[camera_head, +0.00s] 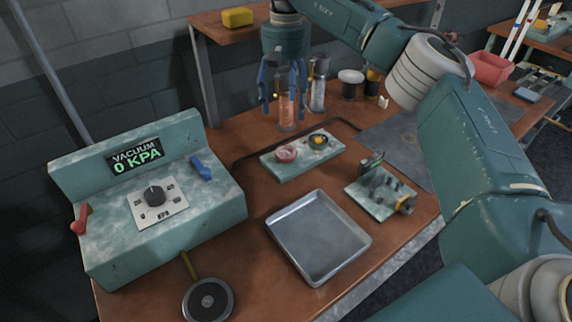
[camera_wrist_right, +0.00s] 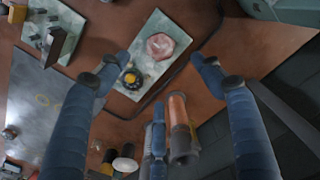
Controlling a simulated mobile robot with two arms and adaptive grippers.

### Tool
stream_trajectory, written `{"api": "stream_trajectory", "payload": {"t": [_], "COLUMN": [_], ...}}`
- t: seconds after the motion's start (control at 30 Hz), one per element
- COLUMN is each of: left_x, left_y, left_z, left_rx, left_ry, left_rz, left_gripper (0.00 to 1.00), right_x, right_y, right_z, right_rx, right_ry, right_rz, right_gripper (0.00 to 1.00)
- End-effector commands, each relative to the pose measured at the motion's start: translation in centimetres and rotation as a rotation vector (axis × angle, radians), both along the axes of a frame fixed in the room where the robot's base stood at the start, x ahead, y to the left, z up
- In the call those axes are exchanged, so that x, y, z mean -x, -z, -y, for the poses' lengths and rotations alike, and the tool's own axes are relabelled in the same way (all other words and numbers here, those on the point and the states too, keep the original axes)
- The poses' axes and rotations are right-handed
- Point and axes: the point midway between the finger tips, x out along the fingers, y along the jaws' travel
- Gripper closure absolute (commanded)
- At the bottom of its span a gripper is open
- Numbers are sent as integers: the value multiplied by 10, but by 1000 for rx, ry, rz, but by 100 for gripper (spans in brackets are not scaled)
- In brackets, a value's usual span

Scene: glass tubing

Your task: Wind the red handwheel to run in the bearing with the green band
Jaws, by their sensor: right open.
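A round, lobed red piece (camera_head: 286,154) sits at the left end of a pale green plate (camera_head: 272,170). It looks like a red handwheel, and it also shows in the right wrist view (camera_wrist_right: 160,46). A black ring with a yellow centre (camera_head: 319,140) sits at the plate's other end. I cannot make out a green band on any bearing. My right gripper (camera_head: 283,118) points down, open and empty, behind the plate near an orange cylinder (camera_head: 286,108). In the right wrist view its spread fingers (camera_wrist_right: 160,68) frame the plate. My left gripper is out of view.
An empty metal tray (camera_head: 318,240) lies in front. A small fixture (camera_head: 382,194) stands to its right. A vacuum console (camera_head: 160,220) reading 0 KPA stands left, with a pan-like disc (camera_head: 208,300) before it. A grey bottle (camera_head: 318,92) and jars (camera_head: 350,82) stand at the back.

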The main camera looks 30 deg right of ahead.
Motion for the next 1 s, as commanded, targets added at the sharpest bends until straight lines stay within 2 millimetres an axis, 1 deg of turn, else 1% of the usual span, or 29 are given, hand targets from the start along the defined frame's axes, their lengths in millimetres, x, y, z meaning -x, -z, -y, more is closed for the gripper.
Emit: {"api": "stream_trajectory", "payload": {"t": [0.03, 0.1, 0.2, 0.37, 0.43, 0.8, 0.9, 1.0], "left_x": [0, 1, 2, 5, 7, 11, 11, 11], "left_y": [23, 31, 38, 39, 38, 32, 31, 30], "left_z": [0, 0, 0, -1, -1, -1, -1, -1], "left_rx": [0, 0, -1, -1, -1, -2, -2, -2], "left_ry": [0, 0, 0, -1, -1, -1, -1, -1], "left_rz": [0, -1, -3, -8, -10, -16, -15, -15], "left_gripper": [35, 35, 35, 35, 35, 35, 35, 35], "right_x": [0, 0, 0, 0, 0, 1, 0, 1], "right_y": [22, 31, 37, 45, 54, 121, 133, 141], "right_z": [0, 0, 0, 0, 1, 0, 0, 0], "right_rx": [0, -1, -1, 0, 0, 0, 0, 0], "right_ry": [0, 0, 0, 0, 1, 1, 0, 0], "right_rz": [1, 1, 1, 0, -2, -2, -1, -1], "right_gripper": [34, 34, 34, 34, 34, 34, 34, 34]}}
